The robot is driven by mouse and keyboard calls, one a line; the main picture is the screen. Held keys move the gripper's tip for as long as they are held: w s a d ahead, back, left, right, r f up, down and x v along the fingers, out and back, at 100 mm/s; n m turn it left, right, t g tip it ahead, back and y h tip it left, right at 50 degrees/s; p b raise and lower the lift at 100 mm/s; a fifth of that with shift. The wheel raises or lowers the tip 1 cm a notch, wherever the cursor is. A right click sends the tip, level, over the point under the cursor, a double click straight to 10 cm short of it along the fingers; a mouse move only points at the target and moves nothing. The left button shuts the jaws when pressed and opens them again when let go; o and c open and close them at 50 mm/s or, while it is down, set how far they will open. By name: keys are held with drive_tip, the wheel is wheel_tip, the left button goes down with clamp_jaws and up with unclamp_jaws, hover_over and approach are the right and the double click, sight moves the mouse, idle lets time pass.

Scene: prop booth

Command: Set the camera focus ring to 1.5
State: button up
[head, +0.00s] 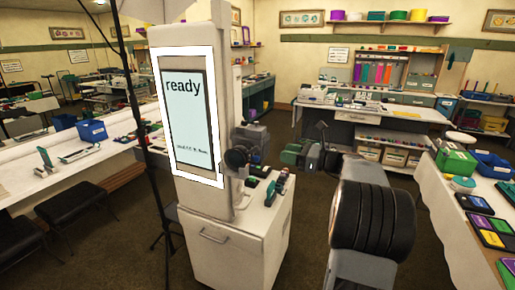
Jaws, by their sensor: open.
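A dark camera (254,137) is mounted beside the white column, above a small white cabinet. Its round black lens (237,157) faces left. The focus ring is too small to pick out clearly, and no scale number is legible. My gripper (286,156) is to the right of the camera at about lens height, at the end of my arm. It is open and appears apart from the lens, though the exact gap is hard to judge. The jaws are small and dark here, and I see nothing held between them.
A white column carries a screen (189,115) reading "ready". Several small tools lie on the cabinet (236,250) below the camera. A black stand pole (136,100) is at left. Long tables with bins flank both sides. Carpeted floor is open behind the cabinet.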

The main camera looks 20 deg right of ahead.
sight(257, 147)
drive_tip(key=p+x, duration=0.2)
drive_tip(key=x, duration=0.9)
clamp_jaws()
idle(0.3)
